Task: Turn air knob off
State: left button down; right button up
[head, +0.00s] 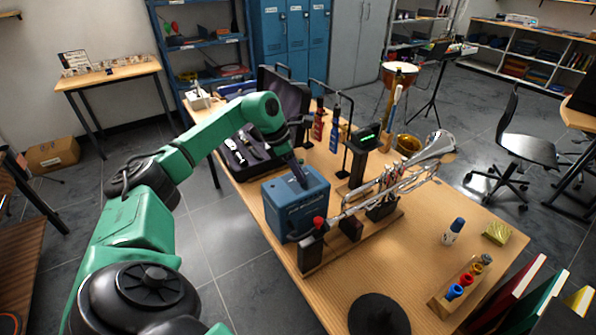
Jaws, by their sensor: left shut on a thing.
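A blue box (295,207) with pale lettering on its front stands on the wooden table. My left gripper (302,182) reaches down from the left to the top of this box. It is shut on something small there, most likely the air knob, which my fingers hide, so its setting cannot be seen. A silver trumpet (405,172) lies on a stand to the right of the box. A small red-topped part (318,222) shows at the box's front right corner. My right gripper is not in view.
An open dark case (245,150) lies behind the box at left. Two bottles, one red (318,122) and one blue (335,133), stand at the back. A black disc (378,316) and a block of coloured pieces (460,285) are in front.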

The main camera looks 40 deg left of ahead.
pick_arm(q)
jog(key=c, duration=0.6)
grip_release()
jog(key=shift+s+a+r, duration=0.1)
jog(key=shift+a+r, duration=0.05)
jog(key=shift+r, duration=0.2)
jog(key=v, duration=1.4)
jog(key=shift+f, duration=0.1)
